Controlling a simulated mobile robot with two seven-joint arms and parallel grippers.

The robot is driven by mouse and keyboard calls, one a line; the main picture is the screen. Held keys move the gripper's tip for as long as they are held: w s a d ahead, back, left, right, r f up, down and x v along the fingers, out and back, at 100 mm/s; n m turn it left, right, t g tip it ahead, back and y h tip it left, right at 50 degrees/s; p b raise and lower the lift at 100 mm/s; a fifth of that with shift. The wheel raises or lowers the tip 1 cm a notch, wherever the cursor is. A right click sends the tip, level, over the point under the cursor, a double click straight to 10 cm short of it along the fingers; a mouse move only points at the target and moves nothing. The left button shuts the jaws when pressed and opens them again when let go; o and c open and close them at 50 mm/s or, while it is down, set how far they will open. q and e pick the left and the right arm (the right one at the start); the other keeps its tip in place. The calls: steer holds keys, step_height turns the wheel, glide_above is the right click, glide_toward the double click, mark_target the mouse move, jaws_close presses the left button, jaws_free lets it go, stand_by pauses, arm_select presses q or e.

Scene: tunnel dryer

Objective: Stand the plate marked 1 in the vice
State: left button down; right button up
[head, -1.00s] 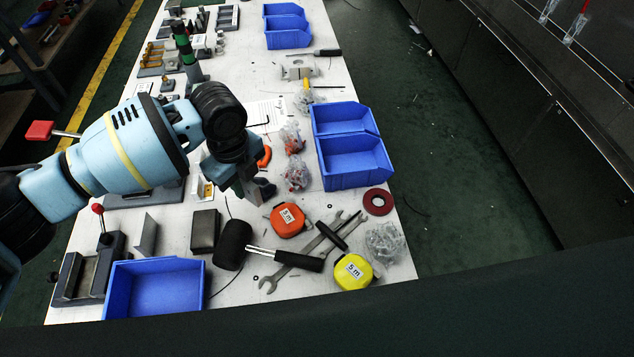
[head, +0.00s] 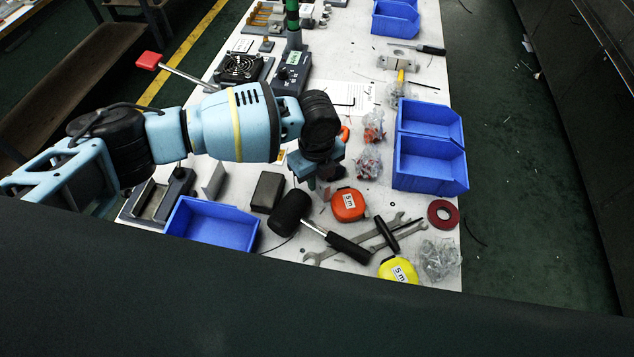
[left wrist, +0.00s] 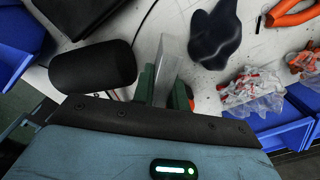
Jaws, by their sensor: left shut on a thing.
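My left gripper (head: 322,182) is over the bench, just behind the orange tape measure in the head view. In the left wrist view its green fingers (left wrist: 165,92) are shut on a thin pale grey metal plate (left wrist: 168,62), which sticks out past the fingertips. No number is readable on the plate, and the arm mostly hides it in the head view. A grey vice-like fixture (head: 150,203) with an open slot sits at the bench's near left. A thin grey upright piece (head: 214,181) stands beside it. My right gripper is not in view.
Near the gripper are a black mallet (head: 289,213), a dark block (head: 267,191), an orange tape measure (head: 348,204) and wrenches (head: 385,240). An empty blue bin (head: 210,224) is beside the fixture. Blue bins (head: 430,160) and bagged parts (head: 369,162) are on the right.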

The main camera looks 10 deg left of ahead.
arm_select(q)
steer(key=shift+f, duration=1.25)
steer(key=shift+f, duration=0.1)
steer(key=c, duration=1.7)
jaws_free()
steer(key=shift+o, duration=0.3)
step_height(320, 180, up, 12)
steer(key=shift+r, duration=0.1)
